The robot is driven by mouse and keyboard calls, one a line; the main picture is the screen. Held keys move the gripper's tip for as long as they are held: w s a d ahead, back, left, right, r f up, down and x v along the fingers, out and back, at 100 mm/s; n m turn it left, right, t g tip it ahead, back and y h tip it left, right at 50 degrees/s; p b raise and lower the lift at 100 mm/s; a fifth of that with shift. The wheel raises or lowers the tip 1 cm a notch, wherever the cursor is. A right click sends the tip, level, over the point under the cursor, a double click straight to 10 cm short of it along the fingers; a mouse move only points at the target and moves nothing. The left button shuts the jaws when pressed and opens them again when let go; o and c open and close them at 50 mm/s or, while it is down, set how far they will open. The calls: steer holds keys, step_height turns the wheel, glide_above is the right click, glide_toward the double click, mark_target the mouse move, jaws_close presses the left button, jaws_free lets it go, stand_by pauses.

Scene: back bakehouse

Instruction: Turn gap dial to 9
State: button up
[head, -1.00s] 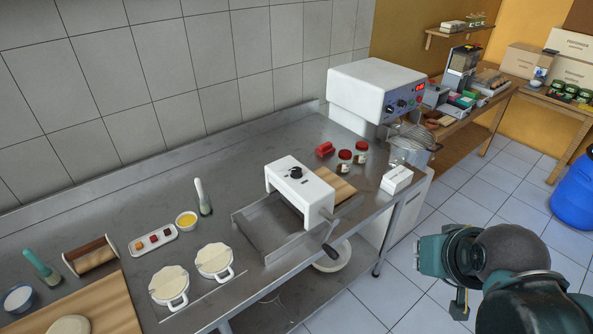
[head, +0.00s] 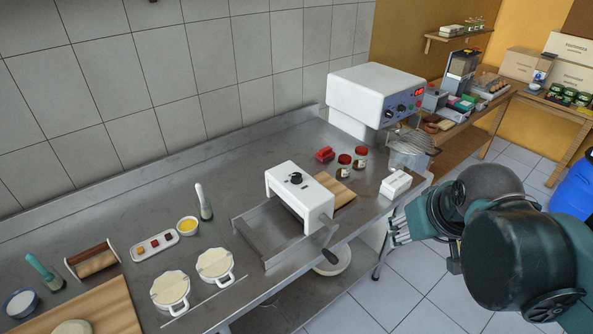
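The gap dial is a small black knob (head: 296,179) on top of a white hand-cranked roller machine (head: 305,196) on the steel bench. Its marks are too small to read. A dark crank handle (head: 328,257) hangs at the machine's right front. My gripper (head: 397,230) is at the right, near the bench's front edge, well apart from the dial. It points left. Its fingers are small and partly hidden by my arm, so I cannot tell whether they are open.
A white box (head: 396,184) lies between my gripper and two red-lidded jars (head: 344,167).

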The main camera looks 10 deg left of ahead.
steer(key=w+a+r+n+g+p, duration=0.1)
steer(key=w+a+r+n, duration=0.1)
steer(key=w, duration=0.2)
steer(key=w+a+r+n+p, duration=0.1)
steer(key=w+a+r+n, duration=0.1)
steer(key=w+a, duration=0.15)
steer(key=n+g+p, duration=0.5)
steer(key=n+p, duration=0.2)
steer(key=n, duration=0.4)
glide_above(297, 175)
steer(key=f, duration=0.6)
steer(key=shift+s+d+f, duration=0.1)
steer(key=shift+d+f, duration=0.05)
steer(key=shift+d, duration=0.15)
steer(key=shift+w+a+f+n, duration=0.2)
steer(key=shift+a+f+n, duration=0.15)
steer(key=shift+a, duration=0.1)
steer(key=shift+f, duration=0.1)
steer(key=shift+f+p, duration=0.35)
steer(key=shift+f, duration=3.45)
steer(key=c, duration=0.9)
